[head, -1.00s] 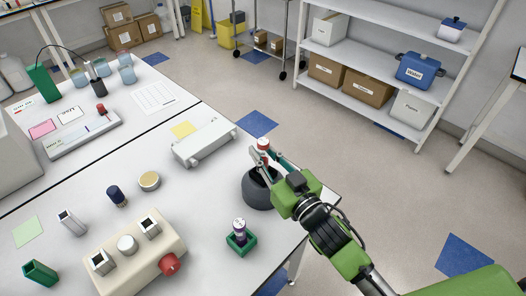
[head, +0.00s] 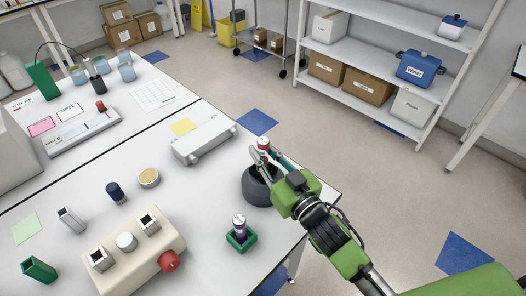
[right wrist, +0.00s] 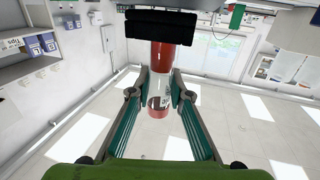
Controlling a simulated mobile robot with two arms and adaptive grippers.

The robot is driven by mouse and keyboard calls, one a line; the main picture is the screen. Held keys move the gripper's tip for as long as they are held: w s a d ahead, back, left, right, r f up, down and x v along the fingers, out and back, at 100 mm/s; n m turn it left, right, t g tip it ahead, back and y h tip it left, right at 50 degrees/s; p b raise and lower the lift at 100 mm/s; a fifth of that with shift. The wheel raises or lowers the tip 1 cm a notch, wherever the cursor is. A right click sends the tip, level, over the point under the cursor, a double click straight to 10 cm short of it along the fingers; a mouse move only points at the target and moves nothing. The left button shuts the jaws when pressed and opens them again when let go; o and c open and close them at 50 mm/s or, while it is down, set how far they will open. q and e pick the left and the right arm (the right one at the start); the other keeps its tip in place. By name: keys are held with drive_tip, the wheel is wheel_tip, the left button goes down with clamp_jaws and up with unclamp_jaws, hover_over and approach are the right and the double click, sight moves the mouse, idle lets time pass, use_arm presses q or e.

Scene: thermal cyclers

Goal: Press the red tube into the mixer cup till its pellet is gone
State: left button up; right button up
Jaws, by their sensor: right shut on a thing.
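The red tube (head: 263,147), with a red top and a white label, stands upright above the dark grey mixer cup (head: 257,192) near the table's right edge. My right gripper (head: 262,158) is shut on the tube. The right wrist view, which is upside down, shows the tube (right wrist: 162,66) between the two fingers of the gripper (right wrist: 160,92). There the tube's lower end meets a black part at the top of the picture. Whether it presses into the cup is hard to tell. The pellet cannot be made out. My left gripper is not in view.
A green holder (head: 241,241) with a purple-topped tube (head: 239,224) stands in front of the mixer. A cream block with a red knob (head: 168,261) is further left. A white device (head: 205,143) lies behind. Shelves (head: 365,86) stand beyond the table.

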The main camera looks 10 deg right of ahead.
sight(263, 141)
drive_tip(key=shift+f, duration=0.5)
idle(2.1)
drive_tip(key=shift+r, duration=0.15)
idle(1.2)
wheel_tip(263, 141, up, 7)
drive_tip(key=p, duration=0.7)
